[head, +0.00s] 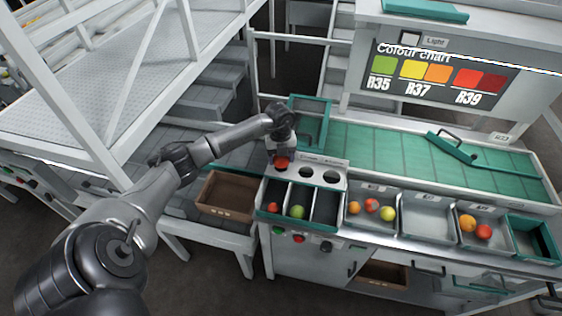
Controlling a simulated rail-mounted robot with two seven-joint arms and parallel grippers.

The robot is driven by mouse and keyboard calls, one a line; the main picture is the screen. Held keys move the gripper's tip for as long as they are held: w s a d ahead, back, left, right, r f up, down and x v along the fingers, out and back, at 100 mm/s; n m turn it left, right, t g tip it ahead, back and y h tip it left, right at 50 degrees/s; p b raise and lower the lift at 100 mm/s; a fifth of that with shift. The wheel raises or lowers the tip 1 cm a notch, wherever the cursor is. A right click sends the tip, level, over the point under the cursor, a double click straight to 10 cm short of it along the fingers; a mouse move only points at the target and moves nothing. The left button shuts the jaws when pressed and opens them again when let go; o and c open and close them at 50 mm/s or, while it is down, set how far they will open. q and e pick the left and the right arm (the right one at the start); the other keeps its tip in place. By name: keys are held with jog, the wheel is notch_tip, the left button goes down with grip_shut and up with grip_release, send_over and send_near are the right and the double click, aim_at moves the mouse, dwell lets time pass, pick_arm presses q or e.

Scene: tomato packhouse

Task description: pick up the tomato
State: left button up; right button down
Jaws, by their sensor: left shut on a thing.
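A red tomato (282,163) is at the left end of a pale plate with round holes (319,178). My left gripper (281,153) is above it, pointing down, and is shut on it. The fingers are small and partly hidden by the wrist. I cannot tell whether the tomato still touches the plate or sits in its left hole. My right gripper is out of view.
Below the plate, a divided bin (326,222) holds a red and a green tomato. To its right are grey trays with orange, red and yellow tomatoes, one empty tray (428,234) and a green-rimmed bin (533,258). A cardboard box (228,212) stands left. A green belt (390,150) lies behind.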

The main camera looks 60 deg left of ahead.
pick_arm(q)
notch_tip(320, 180, up, 2)
jog(key=shift+a+r, duration=0.1)
jog(key=w+d+r, duration=0.3)
jog(key=d+r, duration=0.3)
jog(key=d, duration=0.4)
jog(key=shift+w+a+f+m+t+y+b, duration=0.2)
jog(key=shift+w+a+f+m+t+b, duration=0.35)
jog(key=shift+f+m+b, duration=0.7)
jog(key=shift+w+a+f+m+t+y+b, duration=0.2)
jog(key=shift+w+a+f+m+t+b, duration=0.35)
jog(key=shift+f, duration=1.2)
jog(key=shift+w+a+f+m+t+y+b, duration=0.25)
jog(key=shift+w+a+f+m+b, duration=0.35)
jog(key=shift+f+m+b, duration=0.7)
jog(key=shift+s+f+p, duration=0.1)
jog(key=shift+f+p, duration=0.1)
jog(key=shift+p, duration=0.15)
